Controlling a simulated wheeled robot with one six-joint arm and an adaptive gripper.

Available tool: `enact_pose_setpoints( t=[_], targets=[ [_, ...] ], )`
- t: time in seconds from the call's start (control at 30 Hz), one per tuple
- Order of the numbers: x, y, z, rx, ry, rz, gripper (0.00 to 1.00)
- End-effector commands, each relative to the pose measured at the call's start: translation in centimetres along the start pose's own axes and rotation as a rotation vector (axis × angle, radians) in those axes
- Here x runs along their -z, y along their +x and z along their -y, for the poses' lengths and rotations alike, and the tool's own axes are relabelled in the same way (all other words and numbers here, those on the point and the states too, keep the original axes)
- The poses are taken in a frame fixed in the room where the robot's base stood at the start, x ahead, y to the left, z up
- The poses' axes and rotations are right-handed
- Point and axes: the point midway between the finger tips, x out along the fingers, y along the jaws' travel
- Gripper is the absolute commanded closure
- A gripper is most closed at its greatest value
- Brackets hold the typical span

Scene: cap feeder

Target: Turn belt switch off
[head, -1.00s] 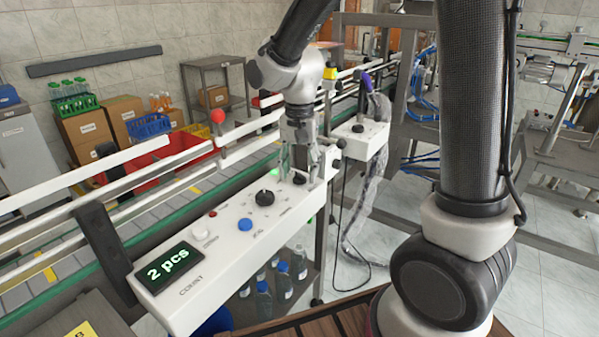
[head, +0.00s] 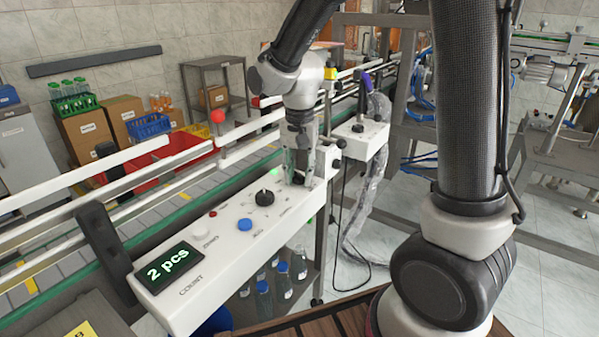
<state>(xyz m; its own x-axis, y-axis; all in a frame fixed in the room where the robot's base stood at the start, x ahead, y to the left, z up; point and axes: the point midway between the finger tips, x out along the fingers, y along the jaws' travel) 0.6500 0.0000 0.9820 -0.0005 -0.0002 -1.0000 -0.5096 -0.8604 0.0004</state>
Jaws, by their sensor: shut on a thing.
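The white control box (head: 225,255) runs along the front of the conveyor. My gripper (head: 299,176) is down at its far right end, pointing downward, with its fingers shut on the belt switch. The fingers hide nearly all of the switch, so its setting cannot be seen. A green lamp (head: 276,173) glows just left of the fingers. The conveyor belt (head: 100,244) with yellow marks lies behind the box.
The box also carries a black knob (head: 264,198), a blue button (head: 245,224), a white button (head: 201,229) and a display (head: 163,268) reading "2 pcs". A red ball-topped post (head: 218,117) and white rails stand behind. Bottles (head: 282,280) stand below.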

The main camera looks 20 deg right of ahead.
Motion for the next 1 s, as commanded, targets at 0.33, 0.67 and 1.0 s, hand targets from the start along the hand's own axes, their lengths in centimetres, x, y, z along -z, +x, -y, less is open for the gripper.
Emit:
enact_pose_setpoints(
  t=[0.33, 0.67, 1.0],
  targets=[
    [0.02, -0.04, 0.02, 0.001, -0.218, -0.001, 0.94],
    [0.03, -0.05, 0.02, 0.001, -0.531, -0.001, 0.94],
    [0.04, -0.06, 0.03, 0.0, -0.817, -0.002, 0.94]
  ],
)
